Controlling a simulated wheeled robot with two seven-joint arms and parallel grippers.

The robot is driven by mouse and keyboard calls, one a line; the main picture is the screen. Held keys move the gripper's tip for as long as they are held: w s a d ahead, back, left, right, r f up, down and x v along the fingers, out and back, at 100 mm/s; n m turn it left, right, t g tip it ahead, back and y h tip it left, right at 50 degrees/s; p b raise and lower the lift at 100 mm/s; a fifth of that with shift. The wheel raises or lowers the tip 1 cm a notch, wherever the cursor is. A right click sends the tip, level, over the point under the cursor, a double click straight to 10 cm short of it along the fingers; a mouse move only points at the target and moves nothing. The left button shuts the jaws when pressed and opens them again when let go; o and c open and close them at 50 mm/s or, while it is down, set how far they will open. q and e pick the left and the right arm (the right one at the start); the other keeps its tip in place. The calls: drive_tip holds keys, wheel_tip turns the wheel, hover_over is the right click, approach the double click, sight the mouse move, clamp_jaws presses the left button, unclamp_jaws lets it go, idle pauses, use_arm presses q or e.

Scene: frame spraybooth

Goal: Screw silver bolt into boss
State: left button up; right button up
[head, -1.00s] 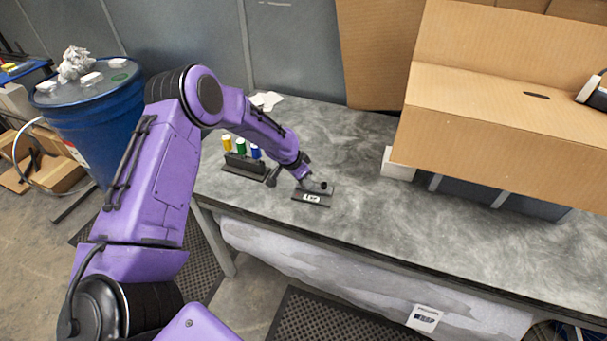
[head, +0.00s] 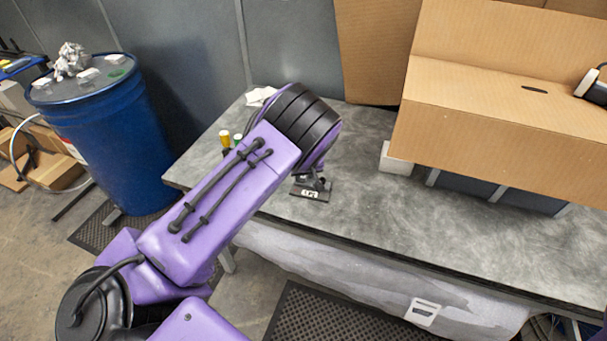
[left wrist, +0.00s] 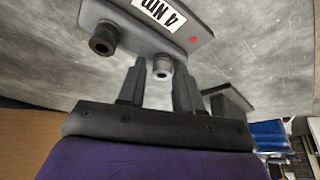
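A dark plate with a white "4 Nm" label and a red dot (left wrist: 194,40) lies on the bench; in the head view the plate (head: 318,194) is partly behind my left arm. In the left wrist view a grey, silver-looking cylinder (left wrist: 162,68) with a dark central hole stands at the plate's edge; I cannot tell whether it is bolt or boss. A darker cylinder (left wrist: 103,38) stands at the plate's other end. My left gripper (left wrist: 161,70) has its fingers on either side of the grey cylinder, very close; contact is unclear. My right gripper is not in view.
A dark block (left wrist: 228,102) stands beside the fingers in the wrist view. Yellow (head: 225,138) and green (head: 238,140) bottles stand behind my arm. A large cardboard box (head: 490,125) occupies the right. The bench (head: 420,235) front is clear.

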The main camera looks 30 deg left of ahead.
use_arm(q)
drive_tip(key=shift+a, duration=0.1)
clamp_jaws()
drive_tip(key=shift+o, duration=1.7)
unclamp_jaws()
